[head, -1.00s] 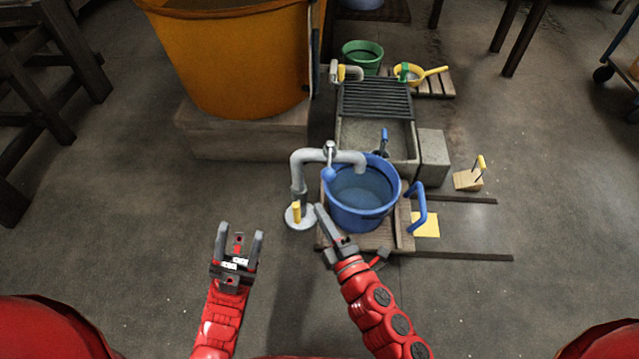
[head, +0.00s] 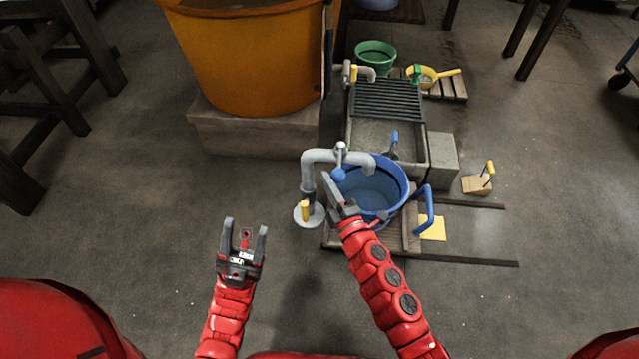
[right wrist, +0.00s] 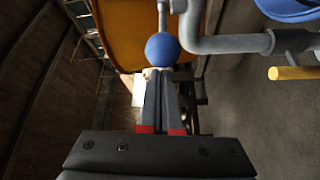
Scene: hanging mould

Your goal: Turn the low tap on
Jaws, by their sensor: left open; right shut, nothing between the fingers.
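The low tap (head: 318,157) is a grey bent pipe with its spout over a blue bucket (head: 373,190). Its lever hangs from the top of the pipe and ends in a blue ball (head: 338,174). My right gripper (head: 326,174) is shut and empty, its tips just left of the ball in the head view. In the right wrist view the shut fingers (right wrist: 160,74) point at the blue ball (right wrist: 162,49), which is right by the tips; I cannot tell whether they touch. My left gripper (head: 245,229) is open and empty, in front and to the left of the tap.
A blue handle (head: 427,208) rises right of the bucket. Behind are a stone basin (head: 438,150), a green bucket (head: 376,57) and a large orange tub (head: 245,65).

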